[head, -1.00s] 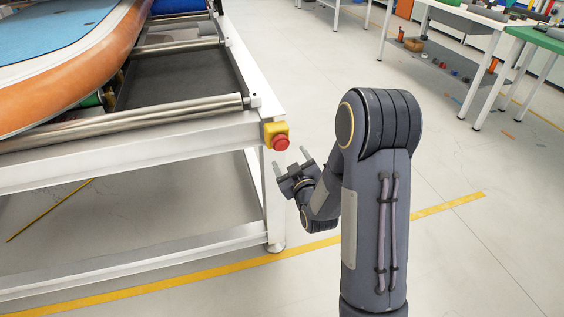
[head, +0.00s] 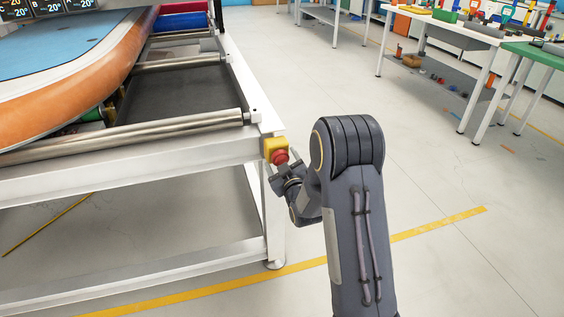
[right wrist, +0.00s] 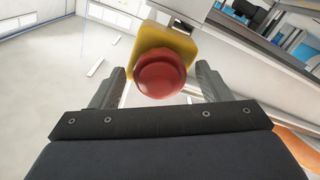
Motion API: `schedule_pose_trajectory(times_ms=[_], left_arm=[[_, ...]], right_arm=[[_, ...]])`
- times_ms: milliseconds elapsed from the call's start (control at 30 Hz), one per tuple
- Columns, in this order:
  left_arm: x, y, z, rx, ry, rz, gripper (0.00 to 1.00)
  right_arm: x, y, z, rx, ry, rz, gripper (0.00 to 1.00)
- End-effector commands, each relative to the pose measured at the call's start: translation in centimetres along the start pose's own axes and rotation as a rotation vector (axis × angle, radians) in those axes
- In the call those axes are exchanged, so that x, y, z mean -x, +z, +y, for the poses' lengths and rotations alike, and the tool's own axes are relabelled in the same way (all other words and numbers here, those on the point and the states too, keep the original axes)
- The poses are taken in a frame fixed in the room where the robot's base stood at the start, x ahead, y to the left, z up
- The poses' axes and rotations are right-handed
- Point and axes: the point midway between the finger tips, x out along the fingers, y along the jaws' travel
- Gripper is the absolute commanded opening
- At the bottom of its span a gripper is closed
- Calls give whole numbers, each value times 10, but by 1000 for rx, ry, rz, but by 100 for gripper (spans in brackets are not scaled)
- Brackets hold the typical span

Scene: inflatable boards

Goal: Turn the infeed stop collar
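The stop collar is a round red knob (head: 281,157) on a yellow housing (head: 272,147), fixed to the corner of the white conveyor frame. In the right wrist view the red knob (right wrist: 161,75) sits in front of the yellow housing (right wrist: 165,42). My right gripper (head: 283,166) is at the knob in the head view. In the right wrist view its two fingers (right wrist: 161,82) are apart, one on each side of the knob, with gaps between fingers and knob. My left gripper is not in view.
The white conveyor frame (head: 140,145) with rollers fills the left side, carrying an orange-edged blue board (head: 70,75). Work tables (head: 460,35) stand at the back right. The floor to the right of my arm is clear, with a yellow line (head: 440,226).

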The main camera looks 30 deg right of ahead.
Motion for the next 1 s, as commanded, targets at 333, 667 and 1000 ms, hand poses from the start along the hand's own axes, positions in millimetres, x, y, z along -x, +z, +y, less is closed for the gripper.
schedule_pose_trajectory(times_ms=[333,667,1000], left_arm=[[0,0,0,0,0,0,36],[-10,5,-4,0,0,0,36],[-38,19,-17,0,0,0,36]], right_arm=[[0,0,0,0,0,0,26],[0,3,-1,-58,1,0,25],[0,4,-1,-283,2,2,25]])
